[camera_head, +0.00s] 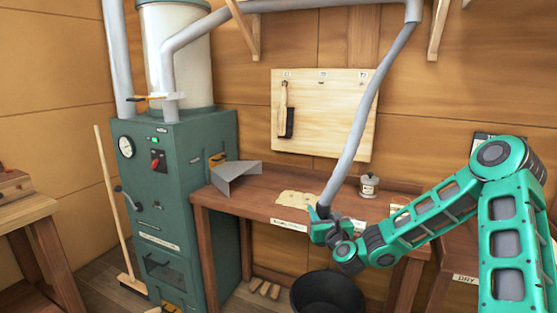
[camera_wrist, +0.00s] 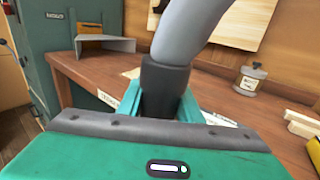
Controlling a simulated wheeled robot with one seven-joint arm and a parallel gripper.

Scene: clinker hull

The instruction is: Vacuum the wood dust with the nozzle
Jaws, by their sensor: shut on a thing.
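A pale patch of wood dust (camera_head: 298,199) lies on the brown workbench (camera_head: 245,198), near its front edge. A grey hose (camera_head: 362,110) hangs from the pipe above and ends in the nozzle. The nozzle's dark collar (camera_wrist: 163,88) is between the fingers of my gripper (camera_wrist: 160,105), which is shut on it. In the head view my gripper (camera_head: 325,228) is at the bench's front edge, just right of the dust. In the wrist view only a small pale bit of dust shows, left of the collar. The nozzle's mouth is hidden.
A green dust extractor (camera_head: 175,200) stands left of the bench. A grey dustpan-like metal piece (camera_head: 236,172) and a small labelled jar (camera_head: 369,186) are on the bench. A black bucket (camera_head: 327,293) is below. A brush (camera_head: 287,112) hangs on the board behind.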

